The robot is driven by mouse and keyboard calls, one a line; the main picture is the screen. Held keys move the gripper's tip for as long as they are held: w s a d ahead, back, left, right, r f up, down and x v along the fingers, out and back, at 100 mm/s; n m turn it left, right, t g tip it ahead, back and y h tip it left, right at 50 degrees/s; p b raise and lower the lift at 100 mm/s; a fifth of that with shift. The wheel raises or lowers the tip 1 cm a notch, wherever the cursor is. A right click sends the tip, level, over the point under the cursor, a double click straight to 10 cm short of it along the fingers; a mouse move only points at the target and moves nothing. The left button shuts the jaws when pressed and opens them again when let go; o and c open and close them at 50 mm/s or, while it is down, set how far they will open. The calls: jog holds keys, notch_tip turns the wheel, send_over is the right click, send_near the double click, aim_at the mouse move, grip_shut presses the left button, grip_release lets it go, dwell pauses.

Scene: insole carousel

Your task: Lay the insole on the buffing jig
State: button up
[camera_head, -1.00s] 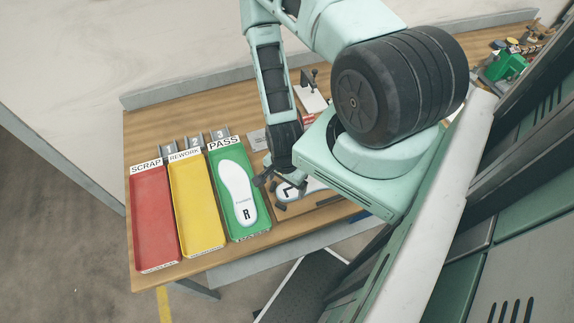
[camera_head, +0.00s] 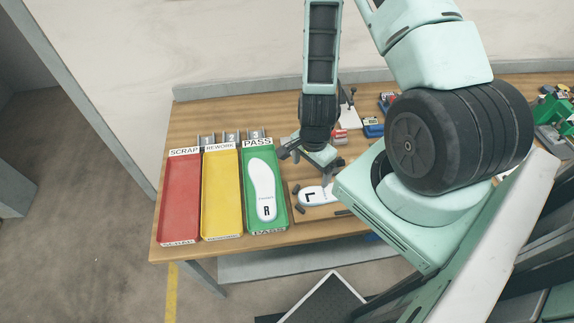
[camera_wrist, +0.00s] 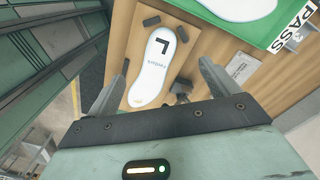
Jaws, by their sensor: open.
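The white insole marked L (camera_head: 313,194) lies flat on a wooden board with dark blocks, which looks like the buffing jig (camera_head: 330,209). In the wrist view the insole (camera_wrist: 158,62) lies lengthwise on the jig board (camera_wrist: 206,32), with dark blocks near its toe end and beside its narrow end. My gripper (camera_head: 306,168) is above the board, just behind the insole in the head view. In the wrist view its two fingers (camera_wrist: 163,70) are spread apart, one on each side of the insole, with nothing gripped. My arm hides part of the jig's right side.
The green PASS tray (camera_head: 281,219) holds a white insole marked R (camera_head: 264,190). The yellow REWORK tray (camera_head: 221,195) and red SCRAP tray (camera_head: 181,200) stand to its left. Small fixtures and a green machine (camera_head: 553,110) are at the bench's back right.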

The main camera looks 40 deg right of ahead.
jog(key=w+a+r+n+y, duration=0.2)
jog(key=w+a+r+n, duration=0.2)
jog(key=a+r+n, duration=1)
jog(key=s+a+r+n, duration=0.4)
jog(key=s+r+n, duration=0.1)
jog(key=r+n, duration=0.1)
jog(key=s+a+r+n+h, duration=0.1)
jog(key=s+a+r+n, duration=0.4)
jog(key=r, duration=0.3)
jog(key=shift+s+r+n, duration=0.3)
jog(key=shift+s+n, duration=0.2)
notch_tip(320, 180, down, 21)
jog(key=b, duration=2.1)
jog(key=shift+d+b, duration=0.25)
jog(key=shift+b, duration=0.05)
jog(key=shift+r, duration=0.15)
